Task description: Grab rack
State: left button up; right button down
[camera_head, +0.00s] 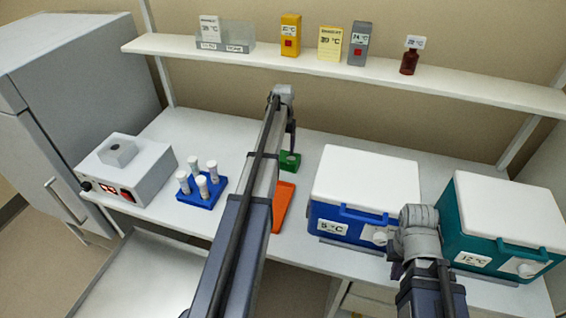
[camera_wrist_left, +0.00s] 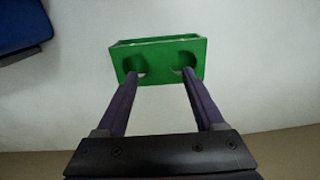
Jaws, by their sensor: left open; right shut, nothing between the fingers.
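A small green rack (camera_head: 289,161) stands on the white bench near its middle. In the left wrist view the green rack (camera_wrist_left: 158,59) shows two dark rounded openings in the face toward me. My left gripper (camera_head: 290,150) reaches down at the green rack from above. In its wrist view the left gripper (camera_wrist_left: 159,78) is open, with its two fingers apart and their tips at the rack's near face; I cannot tell whether they touch it. My right gripper (camera_head: 397,270) is shut and empty, low in front of the coolers and mostly hidden by its own wrist.
A blue rack (camera_head: 212,200) with several white-capped tubes stands left of the arm, beside a grey instrument (camera_head: 125,170). An orange object (camera_head: 283,205) lies partly behind my arm. A blue cooler (camera_head: 340,212) and a teal cooler (camera_head: 470,228) stand right. A shelf (camera_head: 345,65) runs above.

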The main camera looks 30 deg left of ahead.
aim_at(283, 155)
pick_arm(q)
jog(key=f+b, duration=0.4)
jog(key=shift+s+f, duration=0.25)
jog(key=shift+f, duration=0.15)
jog(key=shift+r, duration=0.1)
grip_shut()
